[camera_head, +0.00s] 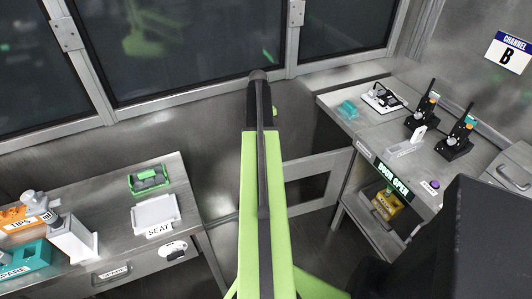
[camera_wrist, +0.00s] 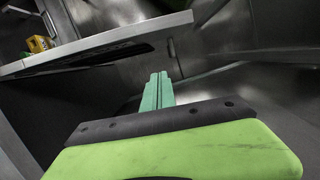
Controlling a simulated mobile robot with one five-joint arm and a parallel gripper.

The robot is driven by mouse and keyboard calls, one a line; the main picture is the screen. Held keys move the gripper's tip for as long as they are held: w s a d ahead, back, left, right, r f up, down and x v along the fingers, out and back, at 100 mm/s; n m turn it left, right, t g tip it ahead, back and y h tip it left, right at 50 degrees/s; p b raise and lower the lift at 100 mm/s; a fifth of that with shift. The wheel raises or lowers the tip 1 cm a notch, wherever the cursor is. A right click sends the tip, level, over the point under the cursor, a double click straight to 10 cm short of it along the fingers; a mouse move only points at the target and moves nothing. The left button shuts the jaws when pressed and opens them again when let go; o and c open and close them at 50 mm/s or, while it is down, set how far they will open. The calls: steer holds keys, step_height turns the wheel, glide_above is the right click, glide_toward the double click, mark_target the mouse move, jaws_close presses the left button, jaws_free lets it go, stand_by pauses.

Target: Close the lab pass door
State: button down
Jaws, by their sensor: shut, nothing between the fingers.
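A lit green "DOOR OPEN" sign (camera_head: 393,180) is on the front edge of the right bench in the head view. A grey framed panel with dark openings (camera_head: 312,166) stands low between my arm and that bench. It may be the pass door, but I cannot tell for sure. My green arm reaches up the middle of the head view and hides what lies behind it; its fingers are not clear there. In the wrist view my gripper (camera_wrist: 158,90) has teal fingers close together and empty, pointing at bare grey metal surfaces. I see no contact.
The right bench (camera_head: 335,104) carries two black devices (camera_head: 455,138) and a white tray (camera_head: 405,146). A yellow item (camera_head: 388,204) sits on its lower shelf. The left bench (camera_head: 110,215) holds a green rack (camera_head: 149,180) and a "SEAT" tray (camera_head: 155,213). Windows line the back wall.

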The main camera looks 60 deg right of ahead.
steer(key=s+a+f+b, duration=0.4)
steer(key=s+f+b, duration=0.1)
steer(key=f+b, duration=0.3)
steer(key=shift+f, duration=0.55)
